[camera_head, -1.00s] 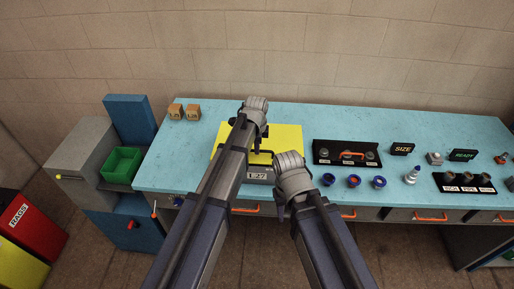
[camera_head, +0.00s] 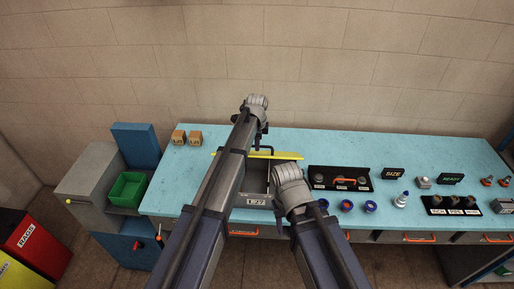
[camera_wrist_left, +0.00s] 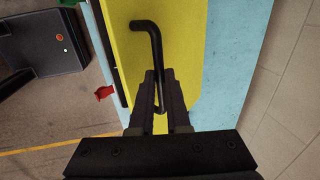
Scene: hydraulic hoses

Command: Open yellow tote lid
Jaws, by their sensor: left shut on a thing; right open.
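The yellow tote lid (camera_head: 288,156) is raised and shows nearly edge-on as a thin strip above the grey tote (camera_head: 254,202), which has a number label on its front. The tote's inside partly shows below the lid. My left gripper (camera_head: 262,136) is shut on the lid's black handle. In the left wrist view its fingers (camera_wrist_left: 158,92) close on the black bar handle (camera_wrist_left: 153,38) across the yellow lid face (camera_wrist_left: 123,55). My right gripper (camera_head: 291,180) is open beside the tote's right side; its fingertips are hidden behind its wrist.
The tote stands on a blue bench (camera_head: 210,145). To its right are a black rack (camera_head: 340,179), several blue-ringed fittings (camera_head: 346,206) and a SIZE sign (camera_head: 393,174). A green bin (camera_head: 128,188) is left of the bench.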

